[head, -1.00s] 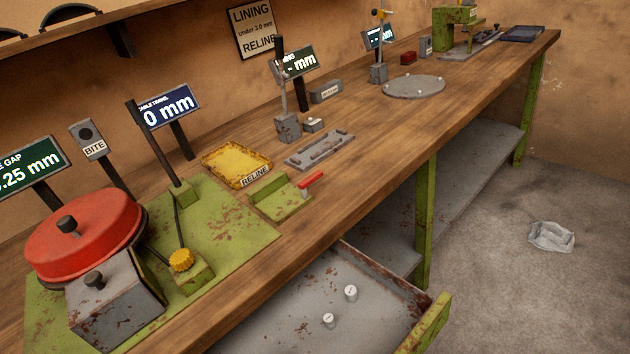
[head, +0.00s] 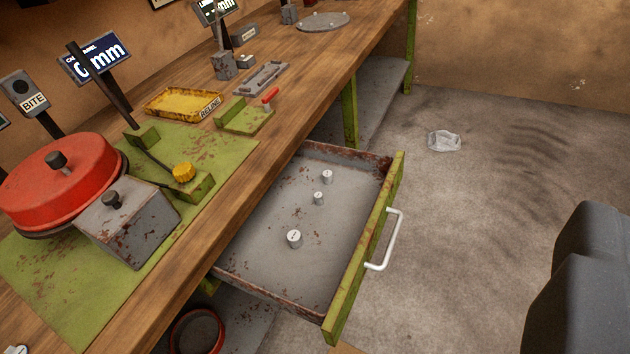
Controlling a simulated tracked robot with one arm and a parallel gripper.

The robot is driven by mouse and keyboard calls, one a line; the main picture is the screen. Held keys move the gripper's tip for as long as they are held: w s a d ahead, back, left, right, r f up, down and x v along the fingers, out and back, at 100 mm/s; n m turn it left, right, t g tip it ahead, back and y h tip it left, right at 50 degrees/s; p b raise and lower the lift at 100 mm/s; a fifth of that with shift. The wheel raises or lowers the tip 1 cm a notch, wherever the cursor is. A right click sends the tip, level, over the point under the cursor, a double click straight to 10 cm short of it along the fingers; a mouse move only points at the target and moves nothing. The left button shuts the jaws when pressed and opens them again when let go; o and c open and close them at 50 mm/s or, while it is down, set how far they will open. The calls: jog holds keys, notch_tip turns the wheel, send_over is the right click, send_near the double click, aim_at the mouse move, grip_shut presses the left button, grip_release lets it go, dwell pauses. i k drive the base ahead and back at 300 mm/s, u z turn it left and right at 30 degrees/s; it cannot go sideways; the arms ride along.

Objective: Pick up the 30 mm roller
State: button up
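Three small pale metal rollers stand upright in the open drawer (head: 262,262). The nearest roller (head: 294,239) looks the widest. A middle roller (head: 319,198) and a far roller (head: 327,176) look smaller and stand close together. Each has a dark mark on top, too small to read, so I cannot tell which is the 30 mm one.
The drawer's green front (head: 363,255) with its white handle (head: 385,240) faces right. The wooden bench (head: 262,165) overhangs the drawer's left side. It carries a red drum (head: 62,180) and a yellow tray (head: 183,104). A crumpled rag (head: 444,141) lies on open floor.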

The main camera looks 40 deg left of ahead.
aim_at(294, 238)
jog(key=u, duration=0.9)
jog(key=i, duration=1)
jog(key=z, duration=0.3)
jog(key=k, duration=1.1)
jog(key=u, duration=0.25)
